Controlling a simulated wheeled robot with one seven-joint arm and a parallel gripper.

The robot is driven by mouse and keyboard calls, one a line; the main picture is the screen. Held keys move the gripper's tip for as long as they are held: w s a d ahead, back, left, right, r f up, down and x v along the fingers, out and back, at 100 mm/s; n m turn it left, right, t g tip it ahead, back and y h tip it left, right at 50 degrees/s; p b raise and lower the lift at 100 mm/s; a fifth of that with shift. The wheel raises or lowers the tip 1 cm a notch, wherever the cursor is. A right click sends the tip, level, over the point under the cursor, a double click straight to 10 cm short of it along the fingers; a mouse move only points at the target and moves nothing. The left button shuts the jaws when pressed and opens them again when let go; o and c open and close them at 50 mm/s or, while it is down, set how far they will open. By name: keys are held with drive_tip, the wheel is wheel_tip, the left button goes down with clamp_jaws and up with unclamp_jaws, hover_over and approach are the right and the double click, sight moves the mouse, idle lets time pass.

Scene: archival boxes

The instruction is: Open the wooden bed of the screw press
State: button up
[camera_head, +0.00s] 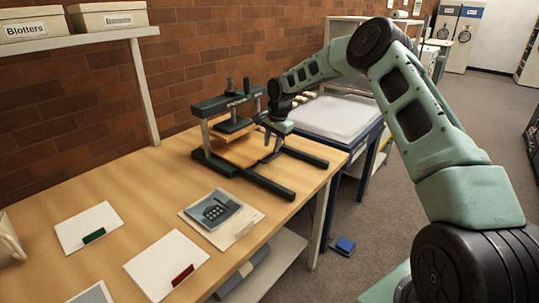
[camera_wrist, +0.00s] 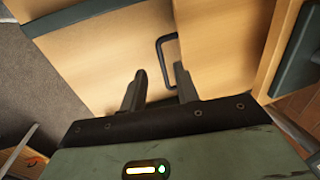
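The dark green screw press (camera_head: 222,105) stands on the wooden table against the brick wall. Its light wooden bed (camera_head: 238,153) lies level between the green side rails, under the dark pressing plate. My gripper (camera_head: 270,142) is at the bed's right side and hides part of it. In the wrist view, a thin black bracket handle (camera_wrist: 159,52) stands out against light wood (camera_wrist: 100,60). My gripper (camera_wrist: 158,78) is open there, its two fingers apart. The handle lies just beyond and between the fingertips, nearer the right finger. Whether they touch cannot be told.
The press's green feet (camera_head: 262,183) reach toward the table's front edge. White cards (camera_head: 88,228) and a booklet with a calculator picture (camera_head: 213,210) lie on the table (camera_head: 140,180). A blue-edged unit with a white top (camera_head: 335,115) stands beyond the press.

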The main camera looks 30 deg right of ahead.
sight(269, 161)
drive_tip(key=f, duration=0.4)
drive_tip(key=w+f, duration=0.1)
drive_tip(key=shift+a+f+p, duration=0.2)
drive_tip(key=shift+f+p, duration=0.1)
drive_tip(key=shift+f, duration=0.1)
drive_tip(key=shift+c, duration=0.3)
clamp_jaws()
